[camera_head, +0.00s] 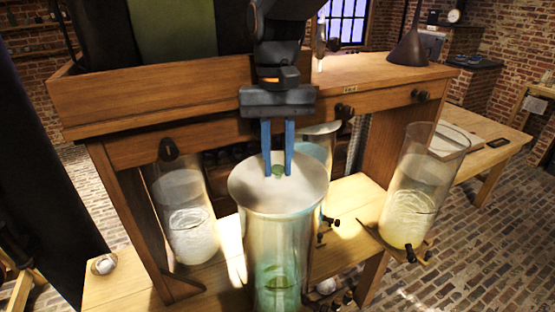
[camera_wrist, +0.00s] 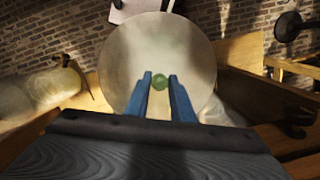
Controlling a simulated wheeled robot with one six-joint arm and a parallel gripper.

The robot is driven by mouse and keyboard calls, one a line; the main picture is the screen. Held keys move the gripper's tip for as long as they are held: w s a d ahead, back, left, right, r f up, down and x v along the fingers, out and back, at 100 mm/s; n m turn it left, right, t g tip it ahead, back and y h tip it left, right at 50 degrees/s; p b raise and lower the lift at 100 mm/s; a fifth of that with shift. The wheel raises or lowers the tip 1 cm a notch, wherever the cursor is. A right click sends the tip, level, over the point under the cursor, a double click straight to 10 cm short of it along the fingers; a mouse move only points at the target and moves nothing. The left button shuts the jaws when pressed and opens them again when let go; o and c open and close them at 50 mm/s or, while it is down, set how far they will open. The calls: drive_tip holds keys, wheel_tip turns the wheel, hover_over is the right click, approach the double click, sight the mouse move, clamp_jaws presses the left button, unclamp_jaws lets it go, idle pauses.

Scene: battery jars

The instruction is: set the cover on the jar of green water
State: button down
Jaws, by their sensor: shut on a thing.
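The jar of green water (camera_head: 273,262) stands upright at the front centre of the head view, a tall clear jar with green liquid low in it. The cover (camera_head: 248,186), a pale round disc with a small green knob (camera_head: 278,171), lies across the jar's mouth. My gripper (camera_head: 278,172) points down from above, its two blue fingers shut on the knob. In the wrist view the cover (camera_wrist: 160,45) looks like a broad pale disc, with the knob (camera_wrist: 160,82) between the fingertips. I cannot tell whether the cover touches the rim all round.
A jar of cloudy pale water (camera_head: 187,212) stands at left, a yellowish one (camera_head: 411,190) at right, and a bluish one (camera_head: 322,143) close behind the green jar. A wooden cabinet (camera_head: 175,98) rises behind. A small bench (camera_head: 468,160) stands at right.

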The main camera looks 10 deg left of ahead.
drive_tip(key=shift+f, duration=0.7)
drive_tip(key=c, duration=1.8)
unclamp_jaws()
drive_tip(key=shift+w+r+p, duration=0.15)
drive_tip(key=shift+r+p, duration=0.9)
drive_tip(key=shift+r, duration=0.45)
drive_tip(key=r, duration=0.5)
drive_tip(key=w+r, duration=0.1)
drive_tip(key=r, duration=0.2)
drive_tip(key=shift+a, duration=0.15)
drive_tip(key=shift+f, duration=0.1)
